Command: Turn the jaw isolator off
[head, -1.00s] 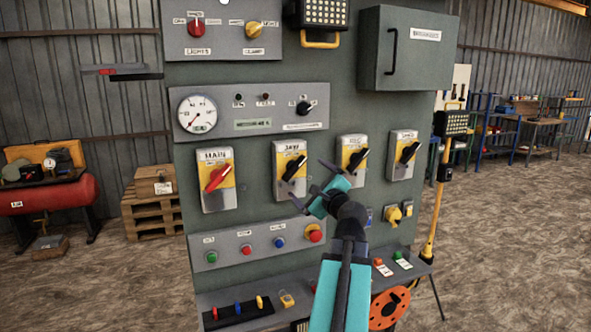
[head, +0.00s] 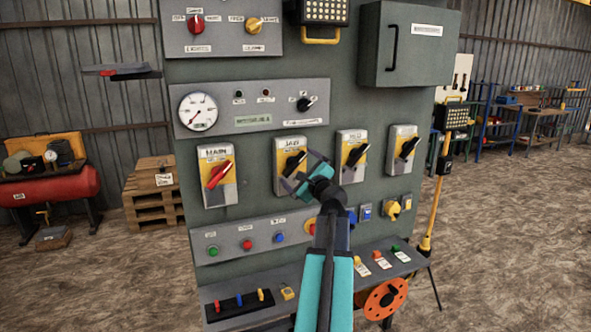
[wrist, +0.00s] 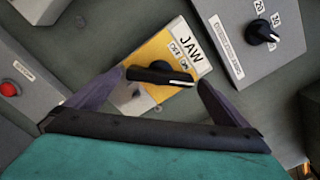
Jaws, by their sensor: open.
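The jaw isolator (head: 289,162) is a grey box with a yellow plate labelled JAW and a black rotary handle (head: 294,160). It is second from the left in the isolator row. In the wrist view the handle (wrist: 160,74) lies between my two fingers, its white mark toward the ON side of the label. My gripper (head: 297,172) is open in front of the lower part of this isolator, fingers spread on either side of the handle. Whether the fingers touch it I cannot tell.
The red-handled MAIN isolator (head: 217,177) is to the left. Two more black-handled isolators, the nearer one (head: 352,160), are to the right. A push-button strip (head: 240,240) runs below. In the wrist view a black knob panel (wrist: 240,45) is close by.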

